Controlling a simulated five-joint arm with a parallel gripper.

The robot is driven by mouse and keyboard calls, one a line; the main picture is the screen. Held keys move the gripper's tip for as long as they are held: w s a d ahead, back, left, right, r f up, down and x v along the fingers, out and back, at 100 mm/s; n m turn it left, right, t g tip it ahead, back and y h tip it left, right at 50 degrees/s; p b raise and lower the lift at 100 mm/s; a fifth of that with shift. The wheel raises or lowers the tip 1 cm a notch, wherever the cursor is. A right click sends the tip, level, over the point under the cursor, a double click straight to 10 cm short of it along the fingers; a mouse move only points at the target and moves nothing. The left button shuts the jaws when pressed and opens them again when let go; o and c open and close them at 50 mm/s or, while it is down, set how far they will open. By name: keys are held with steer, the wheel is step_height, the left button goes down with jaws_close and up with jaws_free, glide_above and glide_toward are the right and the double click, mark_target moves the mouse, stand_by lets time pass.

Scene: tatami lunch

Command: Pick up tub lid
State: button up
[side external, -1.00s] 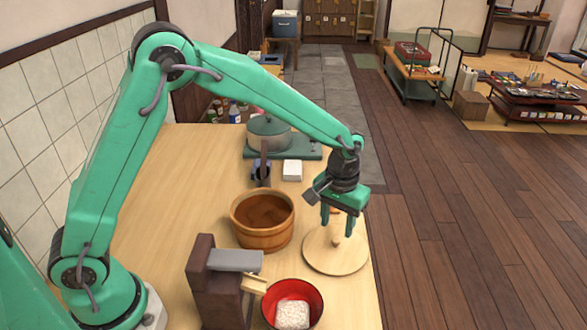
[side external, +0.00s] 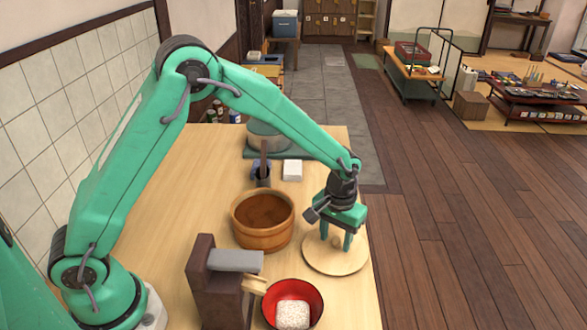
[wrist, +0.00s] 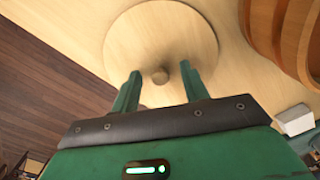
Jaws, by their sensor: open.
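The tub lid (side external: 335,262) is a round, pale wooden disc with a small knob in its middle. It lies flat on the table near the right edge, beside the wooden tub (side external: 262,222). My gripper (side external: 335,242) is open and points down over the lid, its two fingers on either side of the knob. In the wrist view the lid (wrist: 160,30) lies ahead of my gripper (wrist: 160,80), and the knob (wrist: 160,76) shows between the fingertips. Whether the fingertips touch the lid I cannot tell. The tub (wrist: 296,30) is at the upper right there.
A red bowl (side external: 318,292) with a white block in it stands in front of the lid. A brown wooden stand (side external: 220,290) is left of the bowl. A small white box (side external: 292,170) and a pot (side external: 266,137) are behind. The table's left part is clear.

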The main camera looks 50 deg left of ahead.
mark_target(336, 240)
steer(key=shift+c, duration=0.5)
jaws_close()
steer(key=shift+r, duration=0.15)
steer(key=shift+r, duration=0.45)
step_height(336, 240, up, 3)
steer(key=shift+r, duration=0.2)
steer(key=s+d+r, duration=0.6)
steer(key=s+d, duration=0.1)
steer(key=s, duration=0.1)
steer(key=shift+s+d+r, duration=0.25)
steer(key=shift+s+d, duration=0.1)
steer(key=shift+d, duration=0.05)
